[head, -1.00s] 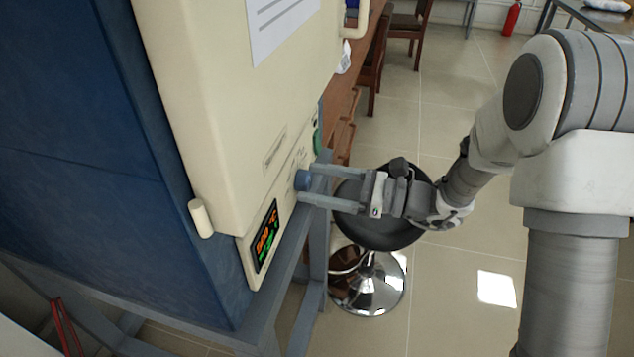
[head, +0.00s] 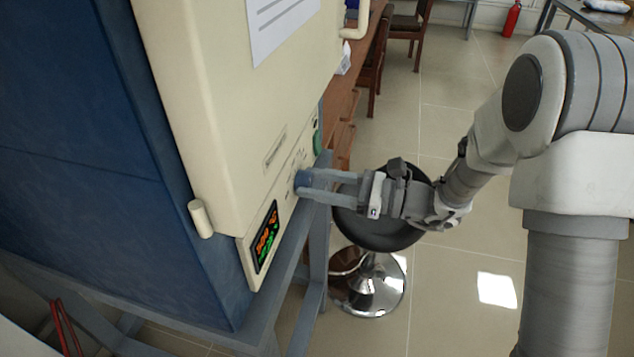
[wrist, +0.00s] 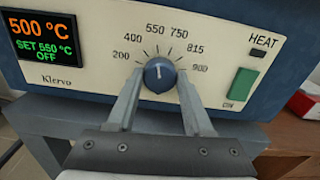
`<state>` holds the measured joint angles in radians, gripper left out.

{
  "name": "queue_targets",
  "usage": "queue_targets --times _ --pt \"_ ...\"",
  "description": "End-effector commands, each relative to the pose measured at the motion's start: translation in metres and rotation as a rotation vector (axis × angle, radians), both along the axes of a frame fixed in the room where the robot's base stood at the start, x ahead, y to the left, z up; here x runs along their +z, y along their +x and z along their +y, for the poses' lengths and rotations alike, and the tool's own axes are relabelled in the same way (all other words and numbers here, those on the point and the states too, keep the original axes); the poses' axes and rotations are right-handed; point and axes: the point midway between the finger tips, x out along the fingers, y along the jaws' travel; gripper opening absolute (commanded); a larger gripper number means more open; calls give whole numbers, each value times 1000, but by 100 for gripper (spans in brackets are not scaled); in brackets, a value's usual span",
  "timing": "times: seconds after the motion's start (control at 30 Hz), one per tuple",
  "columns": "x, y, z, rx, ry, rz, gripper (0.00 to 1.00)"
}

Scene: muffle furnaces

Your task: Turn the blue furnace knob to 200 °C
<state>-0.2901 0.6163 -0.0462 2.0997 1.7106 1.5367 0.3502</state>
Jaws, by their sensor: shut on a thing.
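The blue furnace knob (wrist: 159,75) is in the middle of the wrist view, on the cream panel, with its white mark pointing up near 550. The printed scale runs from 200 at left to 900 at right. My gripper (wrist: 160,92) is shut on the knob, one finger on each side. In the head view the knob (head: 302,180) sits low on the furnace front between the fingertips of my gripper (head: 305,186). The display (wrist: 43,38) reads 500 °C in orange and SET 550 °C OFF in green. In the head view the display (head: 266,236) is too slanted to read.
A green switch (wrist: 242,85) marked ON and a dark HEAT window (wrist: 264,41) lie right of the knob. The furnace stands on a grey-blue frame (head: 318,230). A black stool (head: 378,235) stands below my gripper. Open tiled floor lies right of it.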

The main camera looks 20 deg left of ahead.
Motion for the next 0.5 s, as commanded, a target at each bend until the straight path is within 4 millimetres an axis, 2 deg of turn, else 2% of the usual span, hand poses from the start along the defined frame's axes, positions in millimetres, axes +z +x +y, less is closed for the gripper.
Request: queue_targets --times 0.27,0.5 --pt "-3 0 -1 0 13 -110 0" --pt "-5 0 -1 -2 35 -308 0"
